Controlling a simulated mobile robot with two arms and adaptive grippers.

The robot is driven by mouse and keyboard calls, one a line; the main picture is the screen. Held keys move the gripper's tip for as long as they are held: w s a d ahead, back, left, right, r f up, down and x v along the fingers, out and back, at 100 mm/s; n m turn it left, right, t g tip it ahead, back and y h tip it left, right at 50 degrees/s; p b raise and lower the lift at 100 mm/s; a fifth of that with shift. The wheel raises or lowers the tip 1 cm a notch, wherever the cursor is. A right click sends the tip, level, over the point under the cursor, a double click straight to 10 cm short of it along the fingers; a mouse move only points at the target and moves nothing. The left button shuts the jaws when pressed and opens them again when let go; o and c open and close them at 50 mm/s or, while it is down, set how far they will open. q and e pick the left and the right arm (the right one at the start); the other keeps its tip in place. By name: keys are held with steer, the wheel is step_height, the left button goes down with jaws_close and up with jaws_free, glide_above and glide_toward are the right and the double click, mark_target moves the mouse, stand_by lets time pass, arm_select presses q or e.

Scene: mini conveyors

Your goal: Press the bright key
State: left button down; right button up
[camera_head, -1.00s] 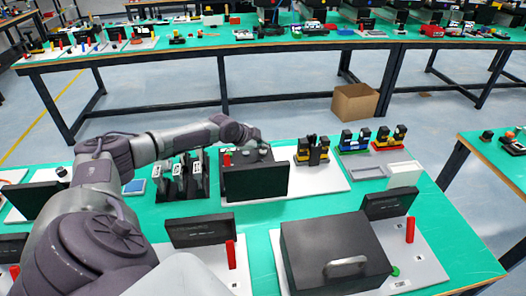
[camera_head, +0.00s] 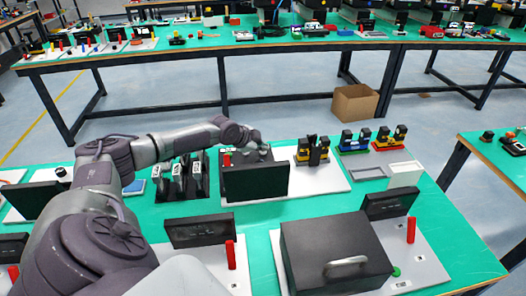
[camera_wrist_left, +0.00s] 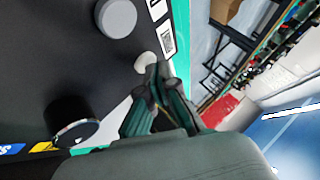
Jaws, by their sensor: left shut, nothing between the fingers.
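A black box (camera_wrist_left: 50,45) fills the left of the wrist view. It carries a grey round button (camera_wrist_left: 117,17), a black round knob (camera_wrist_left: 72,122) and a pale, near-white round button (camera_wrist_left: 146,64), the brightest of them. My left gripper (camera_wrist_left: 152,82) is shut and empty, with its fingertips right by the pale button and covering part of it. I cannot tell whether they touch it. In the head view the left gripper (camera_head: 257,142) is over the far side of this station, behind an upright black screen (camera_head: 256,182). The right gripper is out of view.
The station stands on a white board (camera_head: 328,180) on a green table. Black-and-yellow devices (camera_head: 313,150) stand to its right, and a rack of upright grey pieces (camera_head: 183,178) to its left. A large black box with a handle (camera_head: 335,250) is in front.

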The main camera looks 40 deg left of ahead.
arm_select(q)
steer(key=shift+r+p, duration=0.6)
steer(key=shift+r, duration=0.15)
steer(key=shift+r, duration=0.1)
step_height(320, 180, up, 5)
steer(key=p, duration=0.4)
stand_by(0.8)
